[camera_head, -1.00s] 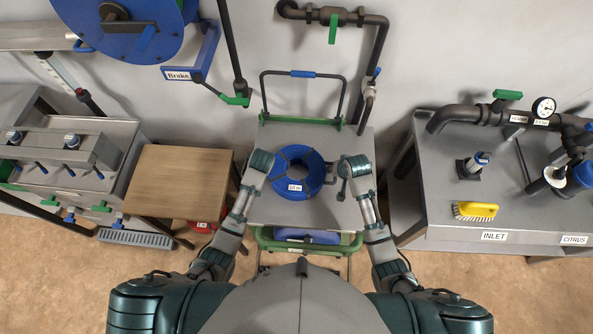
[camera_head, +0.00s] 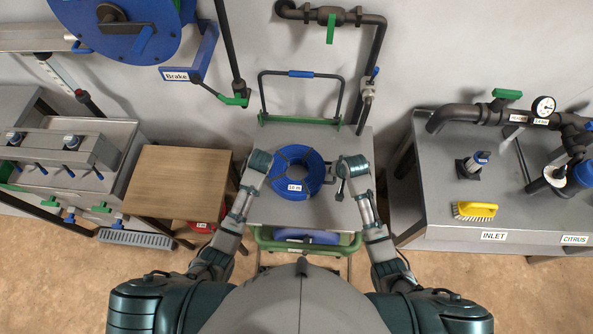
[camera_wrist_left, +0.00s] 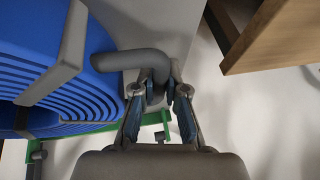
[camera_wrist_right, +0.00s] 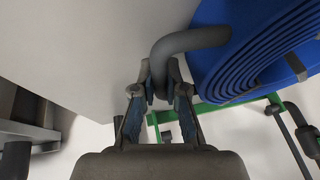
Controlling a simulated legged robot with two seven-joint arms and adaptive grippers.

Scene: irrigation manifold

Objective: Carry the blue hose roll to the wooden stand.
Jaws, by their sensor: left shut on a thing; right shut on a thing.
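The blue hose roll (camera_head: 314,174) is a coil with dark straps and a white label, over the grey top of the cart (camera_head: 330,207). I cannot tell whether it touches that top. My left gripper (camera_head: 265,172) is at its left side. In the left wrist view my left gripper (camera_wrist_left: 160,92) is shut on a bent dark handle (camera_wrist_left: 130,59) beside the coil (camera_wrist_left: 75,100). In the right wrist view my right gripper (camera_wrist_right: 160,85) is shut on a similar handle (camera_wrist_right: 190,42) by the coil (camera_wrist_right: 250,50). The wooden stand (camera_head: 175,180) is left of the cart, its top bare.
A green-framed handle with a blue grip (camera_head: 301,74) rises behind the cart. The INLET bench (camera_head: 440,225) with pipes and a yellow brush (camera_head: 474,211) is at right. A valve bench (camera_head: 70,180) is at far left. A blue reel (camera_head: 115,25) hangs above.

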